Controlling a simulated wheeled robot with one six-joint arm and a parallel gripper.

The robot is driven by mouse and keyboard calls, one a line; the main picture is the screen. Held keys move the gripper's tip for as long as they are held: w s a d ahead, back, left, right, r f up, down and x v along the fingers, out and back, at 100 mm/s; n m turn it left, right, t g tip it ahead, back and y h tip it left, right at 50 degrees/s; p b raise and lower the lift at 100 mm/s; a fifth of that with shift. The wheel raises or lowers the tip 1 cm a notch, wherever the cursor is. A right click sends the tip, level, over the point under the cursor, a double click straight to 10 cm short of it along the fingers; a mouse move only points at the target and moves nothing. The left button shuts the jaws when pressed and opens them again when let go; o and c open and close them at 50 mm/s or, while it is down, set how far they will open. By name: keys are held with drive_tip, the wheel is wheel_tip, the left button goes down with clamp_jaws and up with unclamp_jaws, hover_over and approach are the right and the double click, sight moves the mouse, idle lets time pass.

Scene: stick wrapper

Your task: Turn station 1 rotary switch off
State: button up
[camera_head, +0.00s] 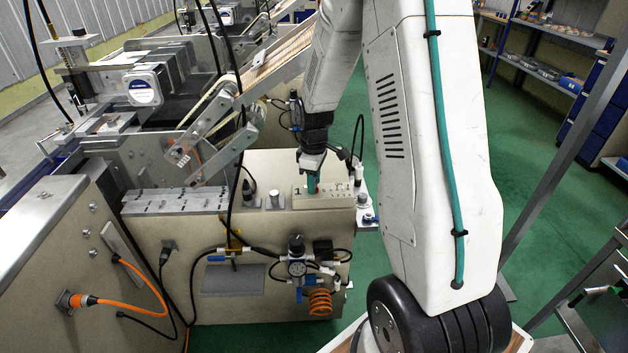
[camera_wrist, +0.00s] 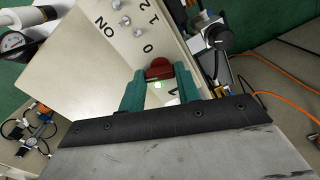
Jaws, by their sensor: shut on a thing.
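A cream control panel (camera_wrist: 85,50) fills the upper middle of the wrist view, printed with "ON", "0", "1" and "2". A red rotary knob (camera_wrist: 159,67) stands near the panel's edge, by the "0" mark. My gripper (camera_wrist: 159,77) has its teal fingers on both sides of this knob and is shut on it. The knob's lower part is partly hidden, and I cannot tell which mark it points to. In the head view my gripper (camera_head: 312,184) reaches down onto the panel (camera_head: 338,198) on top of the machine cabinet; the knob is hidden there.
Small metal toggle switches (camera_wrist: 138,32) sit on the panel close to the knob. A pressure regulator with hoses (camera_head: 297,268) is on the cabinet front below. A slanted stick conveyor (camera_head: 275,55) rises behind my gripper. Green floor is free right of the cabinet.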

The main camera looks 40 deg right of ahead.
drive_tip(key=m, duration=1.3)
drive_tip(key=shift+m, duration=0.4)
idle(0.4)
drive_tip(key=o, duration=1)
wheel_tip(320, 180, up, 8)
drive_tip(key=shift+f, duration=0.1)
